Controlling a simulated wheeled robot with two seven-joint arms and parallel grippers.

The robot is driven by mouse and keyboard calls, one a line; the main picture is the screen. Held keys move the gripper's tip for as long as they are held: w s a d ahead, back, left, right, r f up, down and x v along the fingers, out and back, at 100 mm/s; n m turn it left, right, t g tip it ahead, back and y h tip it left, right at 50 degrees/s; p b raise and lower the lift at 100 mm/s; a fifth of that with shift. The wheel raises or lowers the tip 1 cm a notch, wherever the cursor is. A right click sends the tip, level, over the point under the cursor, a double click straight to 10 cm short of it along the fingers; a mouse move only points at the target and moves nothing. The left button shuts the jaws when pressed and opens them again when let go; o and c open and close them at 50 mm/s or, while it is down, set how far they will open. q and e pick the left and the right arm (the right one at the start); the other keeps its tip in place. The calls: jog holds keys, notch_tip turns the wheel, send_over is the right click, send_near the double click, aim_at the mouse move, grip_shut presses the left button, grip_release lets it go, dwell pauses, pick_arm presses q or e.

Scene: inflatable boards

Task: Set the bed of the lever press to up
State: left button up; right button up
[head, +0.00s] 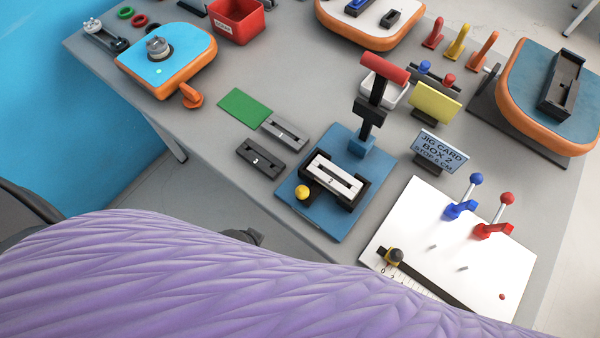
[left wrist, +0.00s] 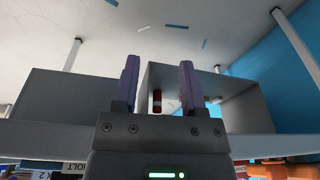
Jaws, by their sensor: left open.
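The lever press stands on a blue base plate (head: 320,215) in the middle of the head view. Its dark column carries a red handle (head: 385,68), raised at the top. The press bed (head: 335,180) sits low on the plate between black supports, with a light grey slotted block on it. A yellow ball knob (head: 302,192) is at the bed's left front corner. My left gripper (left wrist: 158,85) shows only in the left wrist view, with its two purple fingers apart and nothing between them. It is away from the press. My right gripper is not in view.
A jig card sign (head: 440,151) and a white board (head: 410,222) with levers stand right. The left wrist view faces a grey open box (left wrist: 240,100).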

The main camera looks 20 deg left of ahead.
aim_at(301, 190)
pick_arm(q)
jog(key=w+d+r+m+t+h+p, duration=0.1)
jog(key=w+d+r+m, duration=0.2)
jog(key=r, duration=0.5)
jog(key=w+d+r+m+h+p, duration=0.1)
jog(key=w+d+r+m+h, duration=0.15)
jog(key=r, duration=0.45)
jog(key=w+d+r+m+t+h+p, duration=0.1)
jog(key=w+d+r+m, duration=0.25)
jog(key=r, duration=0.45)
jog(key=w+a+f+m+g, duration=0.1)
jog(key=a+m+g, duration=0.1)
jog(key=a, duration=0.3)
jog(key=shift+y, duration=0.35)
jog(key=b+x, duration=0.1)
jog(key=x, duration=0.4)
jog(key=b+x, duration=0.2)
jog(key=x, duration=0.3)
jog(key=shift+a, duration=0.25)
grip_shut()
